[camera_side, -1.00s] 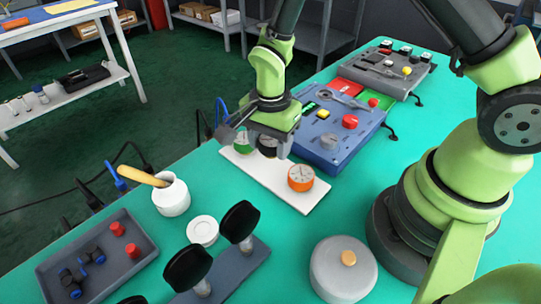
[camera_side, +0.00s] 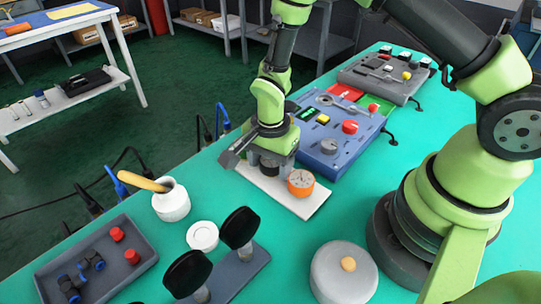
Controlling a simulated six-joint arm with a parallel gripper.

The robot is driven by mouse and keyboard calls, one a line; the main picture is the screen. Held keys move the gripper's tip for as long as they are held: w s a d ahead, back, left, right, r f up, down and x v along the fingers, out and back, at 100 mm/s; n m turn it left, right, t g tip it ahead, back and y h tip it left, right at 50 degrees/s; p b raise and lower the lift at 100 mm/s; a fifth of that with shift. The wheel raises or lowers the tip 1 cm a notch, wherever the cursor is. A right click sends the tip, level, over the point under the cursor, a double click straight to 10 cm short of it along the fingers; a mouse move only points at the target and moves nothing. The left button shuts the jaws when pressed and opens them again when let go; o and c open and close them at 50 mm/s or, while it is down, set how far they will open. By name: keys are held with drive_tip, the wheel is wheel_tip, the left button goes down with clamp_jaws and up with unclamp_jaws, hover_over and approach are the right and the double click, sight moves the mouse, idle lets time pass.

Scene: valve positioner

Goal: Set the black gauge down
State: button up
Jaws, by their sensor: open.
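My gripper (camera_side: 260,166) is low over the white board (camera_side: 311,207), with its jaws open. The black gauge (camera_side: 269,168) shows as a dark shape between the jaws, mostly hidden by the fingers. It appears to be on or just above the board; contact is hard to tell. An orange gauge (camera_side: 301,183) with a pale dial sits on the board to the right of the gripper. The green gauge is hidden behind my gripper.
A blue panel (camera_side: 337,140) with knobs lies behind right. A white pot (camera_side: 171,202) with a wooden handle, a grey tray (camera_side: 97,262), black discs on posts (camera_side: 239,228) and a grey round block (camera_side: 343,272) stand in front. Green table is clear between these.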

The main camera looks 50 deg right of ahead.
drive_tip(key=s+d+r+n+t+y, duration=0.1)
drive_tip(key=s+r+n+t, duration=0.15)
drive_tip(key=r, duration=0.95)
drive_tip(key=s+d+r+n+t, duration=0.1)
drive_tip(key=s+r+n, duration=0.2)
drive_tip(key=r, duration=0.9)
drive_tip(key=s+r+n+t+y, duration=0.1)
drive_tip(key=s+r+n+t, duration=0.2)
drive_tip(key=s, duration=0.6)
wheel_tip(320, 180, up, 2)
drive_tip(key=n, duration=0.3)
drive_tip(key=shift+s+d+r+t, duration=0.25)
drive_tip(key=shift+s+d+t, duration=0.05)
drive_tip(key=shift+d+t, duration=0.05)
